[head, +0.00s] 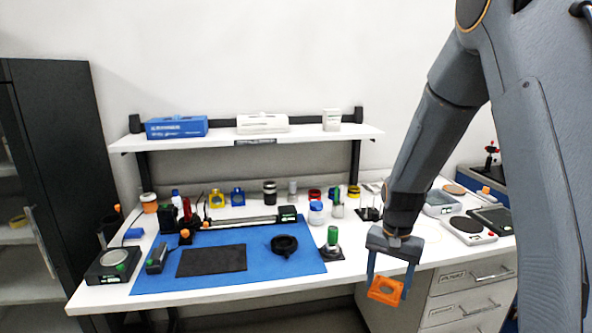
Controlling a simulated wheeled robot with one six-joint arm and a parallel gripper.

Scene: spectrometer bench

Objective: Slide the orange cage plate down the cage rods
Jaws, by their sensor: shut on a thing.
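The orange cage plate (384,297) is a small square frame with an opening in its middle. My gripper (389,284) points down and is shut on it, with one finger at each side. The plate hangs in front of the bench's front edge, before the drawers. A dark base with thin upright rods (368,212) stands on the bench behind and left of my gripper, partly hidden by my arm. These look like the cage rods, but they are too small to be sure. The plate is apart from them.
A blue mat (300,262) holds a black pad (212,260), a black ring (284,245) and a long rail. A green-topped post (332,240) stands at the mat's right edge. A scale (468,230) and trays lie at the right. A shelf (290,138) hangs above the back.

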